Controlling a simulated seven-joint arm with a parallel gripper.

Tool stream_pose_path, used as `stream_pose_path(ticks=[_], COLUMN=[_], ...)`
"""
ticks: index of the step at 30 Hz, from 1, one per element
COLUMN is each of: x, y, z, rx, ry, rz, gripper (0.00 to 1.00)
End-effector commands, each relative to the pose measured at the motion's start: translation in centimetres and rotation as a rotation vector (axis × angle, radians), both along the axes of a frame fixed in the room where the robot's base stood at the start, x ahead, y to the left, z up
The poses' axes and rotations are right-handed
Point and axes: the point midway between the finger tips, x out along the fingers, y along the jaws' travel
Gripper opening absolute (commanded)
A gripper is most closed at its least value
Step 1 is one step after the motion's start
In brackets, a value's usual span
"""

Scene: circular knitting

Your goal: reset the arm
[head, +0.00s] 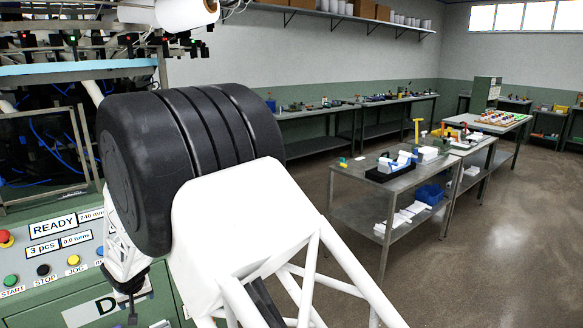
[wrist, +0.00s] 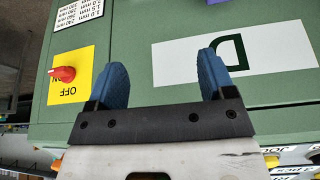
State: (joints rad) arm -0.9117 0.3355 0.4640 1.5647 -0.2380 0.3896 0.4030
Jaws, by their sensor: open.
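In the wrist view my gripper (wrist: 160,82) shows two blue fingers set wide apart with nothing between them. It faces the green front of the knitting machine (wrist: 140,35), near a white label with a D on it (wrist: 235,52). In the head view my white arm and its large black joint fill the middle left. My gripper's fingers are hidden or too small to make out there. The machine's green panel (head: 30,290) lies behind and left of the arm, with a READY display (head: 53,226).
A red switch (wrist: 63,74) on a yellow OFF plate sits left of the fingers in the wrist view. START, STOP and JOG buttons line the panel. A metal table (head: 350,180) with a blue bin (head: 430,194) stands right of the arm. The floor at right (head: 500,260) is clear.

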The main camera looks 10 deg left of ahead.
Motion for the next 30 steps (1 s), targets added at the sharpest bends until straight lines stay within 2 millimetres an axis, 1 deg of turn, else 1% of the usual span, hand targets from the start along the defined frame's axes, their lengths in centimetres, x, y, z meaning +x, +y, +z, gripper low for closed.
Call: stream_pose_path(ticks=[1,2,3,5,6,11,15,20,21,23,24,30], x=[0.9,1.3,1.9,2.6,3.0,4.3,4.8,4.8,4.7,4.5,4.2,2.6], y=[-1.9,-3.0,-4.5,-6.7,-8.2,-14.3,-19.7,-25.8,-27.3,-29.5,-31.1,-38.3], z=[1.6,2.3,3.4,4.8,5.8,9.6,12.6,15.8,16.5,17.6,18.2,21.4], rx=[0.000,-0.002,-0.004,-0.011,-0.013,-0.022,-0.032,-0.041,-0.044,-0.046,-0.049,-0.057], ry=[-0.001,-0.001,-0.001,0.002,0.002,0.008,0.014,0.022,0.025,0.028,0.031,0.044], rz=[-0.019,-0.028,-0.042,-0.062,-0.074,-0.127,-0.170,-0.220,-0.234,-0.252,-0.264,-0.325], gripper=[0.76,0.76,0.76,0.76,0.76,0.76,0.76,0.76,0.76,0.76,0.76,0.76])
